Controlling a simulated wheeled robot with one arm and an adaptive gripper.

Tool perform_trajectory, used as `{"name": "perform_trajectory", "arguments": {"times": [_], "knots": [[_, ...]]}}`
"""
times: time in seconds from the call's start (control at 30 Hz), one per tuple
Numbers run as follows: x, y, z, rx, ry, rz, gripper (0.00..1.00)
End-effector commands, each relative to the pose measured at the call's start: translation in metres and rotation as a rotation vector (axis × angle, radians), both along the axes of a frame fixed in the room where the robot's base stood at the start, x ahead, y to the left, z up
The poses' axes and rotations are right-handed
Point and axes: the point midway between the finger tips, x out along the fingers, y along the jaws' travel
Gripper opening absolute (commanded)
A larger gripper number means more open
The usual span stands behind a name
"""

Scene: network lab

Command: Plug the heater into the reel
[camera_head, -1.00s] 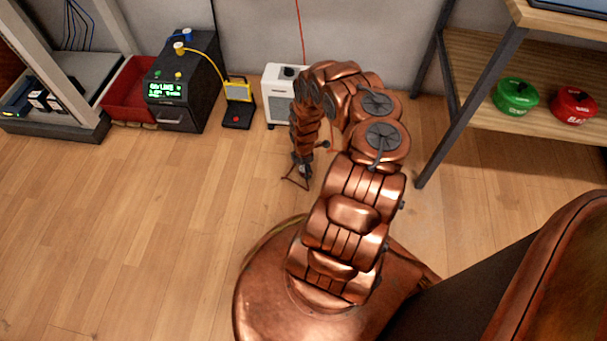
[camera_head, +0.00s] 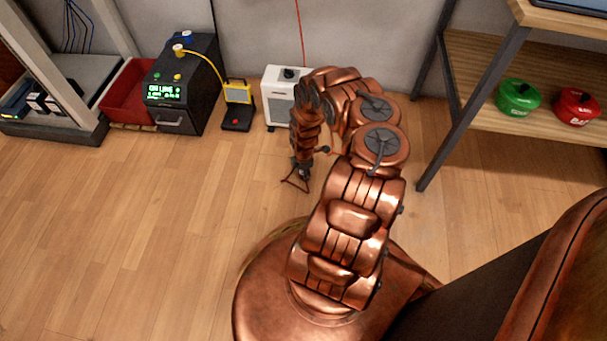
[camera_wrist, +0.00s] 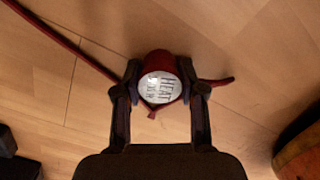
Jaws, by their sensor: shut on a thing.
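My gripper (camera_wrist: 160,88) is shut on a red plug (camera_wrist: 157,62) with a round white label reading "HEAT" and a smaller line I cannot read. A red cord (camera_wrist: 62,40) runs from the plug area toward the upper left, and a short red piece sticks out at right. In the head view my gripper (camera_head: 298,176) points down over the wooden floor, with bits of red cord beside it. The white heater (camera_head: 283,97) stands against the wall, partly hidden by my arm. I cannot make out a reel for certain in either view.
Left of the heater are a yellow-and-black device (camera_head: 238,104), a black unit with a green display (camera_head: 183,85) and a red bin (camera_head: 128,92). A shelf (camera_head: 480,62) at right holds green (camera_head: 518,97) and red (camera_head: 576,106) round items. The left floor is clear.

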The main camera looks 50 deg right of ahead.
Motion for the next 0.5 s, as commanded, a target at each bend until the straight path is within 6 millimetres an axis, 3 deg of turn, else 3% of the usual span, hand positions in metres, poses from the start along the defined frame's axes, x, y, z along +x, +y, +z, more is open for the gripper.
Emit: {"name": "perform_trajectory", "arguments": {"times": [0.2, 0.5], "knots": [[-0.0003, 0.0001, -0.0001, 0.000, 0.001, 0.000, 0.04], [-0.0003, 0.0000, 0.0058, 0.000, 0.001, 0.000, 0.04]]}}
